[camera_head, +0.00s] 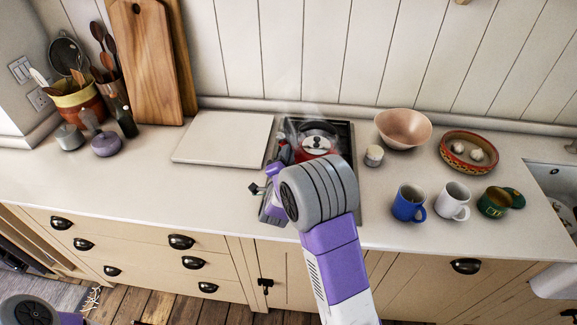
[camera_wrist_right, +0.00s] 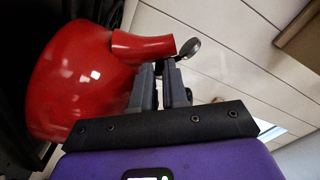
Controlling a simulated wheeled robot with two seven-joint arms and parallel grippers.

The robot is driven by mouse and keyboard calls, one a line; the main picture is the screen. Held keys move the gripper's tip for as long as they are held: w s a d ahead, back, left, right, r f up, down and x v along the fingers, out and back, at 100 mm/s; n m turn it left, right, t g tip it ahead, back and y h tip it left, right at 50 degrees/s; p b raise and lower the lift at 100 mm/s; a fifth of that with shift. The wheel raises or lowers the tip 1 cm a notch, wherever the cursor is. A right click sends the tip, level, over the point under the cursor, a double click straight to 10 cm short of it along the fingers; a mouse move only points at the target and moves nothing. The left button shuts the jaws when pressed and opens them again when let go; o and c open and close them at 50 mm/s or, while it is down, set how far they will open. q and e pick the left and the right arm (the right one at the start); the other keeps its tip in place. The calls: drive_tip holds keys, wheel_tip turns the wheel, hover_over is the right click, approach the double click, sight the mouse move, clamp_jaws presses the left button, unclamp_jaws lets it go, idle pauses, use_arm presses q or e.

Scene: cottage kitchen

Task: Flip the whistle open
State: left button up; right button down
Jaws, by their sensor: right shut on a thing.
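My right gripper (camera_wrist_right: 164,72) is shut on the whistle at the spout. In the head view this gripper (camera_head: 281,148) is left of the kettle, partly hidden by my forearm. My left gripper is out of view.
The black hob (camera_head: 343,132) is behind my right arm, with faint steam above. A white board (camera_head: 223,138) lies to its left.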

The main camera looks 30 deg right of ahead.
drive_tip(key=shift+w+a+f+m+b, duration=0.15)
drive_tip(key=shift+m+b, duration=0.65)
drive_tip(key=shift+b, duration=0.4)
drive_tip(key=shift+w+a+f+m+b, duration=0.1)
drive_tip(key=shift+m+b, duration=0.7)
drive_tip(key=shift+b, duration=0.4)
drive_tip(key=shift+r, duration=0.1)
drive_tip(key=c, duration=1.1)
unclamp_jaws()
drive_tip(key=shift+c, duration=0.2)
drive_tip(key=v, duration=0.7)
drive_tip(key=shift+s+a, duration=0.2)
drive_tip(key=shift+s, duration=0.1)
